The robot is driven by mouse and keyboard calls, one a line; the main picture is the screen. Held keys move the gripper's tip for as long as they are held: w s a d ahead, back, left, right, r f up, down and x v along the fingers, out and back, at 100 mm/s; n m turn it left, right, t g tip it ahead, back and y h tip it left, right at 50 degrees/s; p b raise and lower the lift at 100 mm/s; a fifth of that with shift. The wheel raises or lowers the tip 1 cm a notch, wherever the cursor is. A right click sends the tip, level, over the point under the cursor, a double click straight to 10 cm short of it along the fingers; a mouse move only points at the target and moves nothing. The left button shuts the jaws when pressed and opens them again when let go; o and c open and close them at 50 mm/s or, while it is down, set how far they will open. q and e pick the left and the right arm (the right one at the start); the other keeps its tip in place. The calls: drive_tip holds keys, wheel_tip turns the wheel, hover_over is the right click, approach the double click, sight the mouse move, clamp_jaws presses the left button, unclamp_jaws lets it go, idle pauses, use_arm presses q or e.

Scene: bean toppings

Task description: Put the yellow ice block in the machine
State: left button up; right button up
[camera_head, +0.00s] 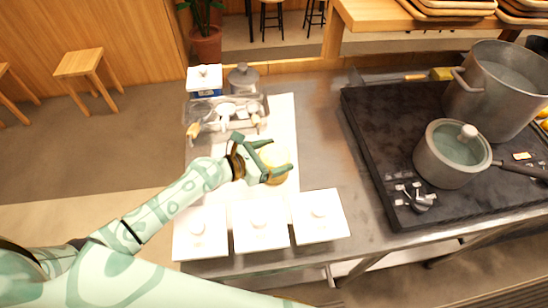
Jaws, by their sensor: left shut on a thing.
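My left gripper (276,168) reaches in from the left over the white mat on the counter. It is shut on a pale yellow, rounded block (279,155), which I take to be the yellow ice block. The fingers cover part of the block. I cannot tell whether its underside touches the counter. No machine is clearly recognisable; a small white and blue device (205,79) stands at the counter's far left corner. My right gripper is not in view.
A clear tray of utensils (226,118) and a grey lidded pot (243,79) stand beyond the gripper. A dark stove (375,130) with a saucepan (446,165) and large pot (498,85) fills the right. Bare steel (322,125) lies between.

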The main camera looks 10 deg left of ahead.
use_arm(q)
drive_tip(key=shift+r, duration=0.2)
drive_tip(key=shift+f, duration=0.15)
drive_tip(key=o, duration=1.5)
drive_tip(key=shift+c, duration=0.2)
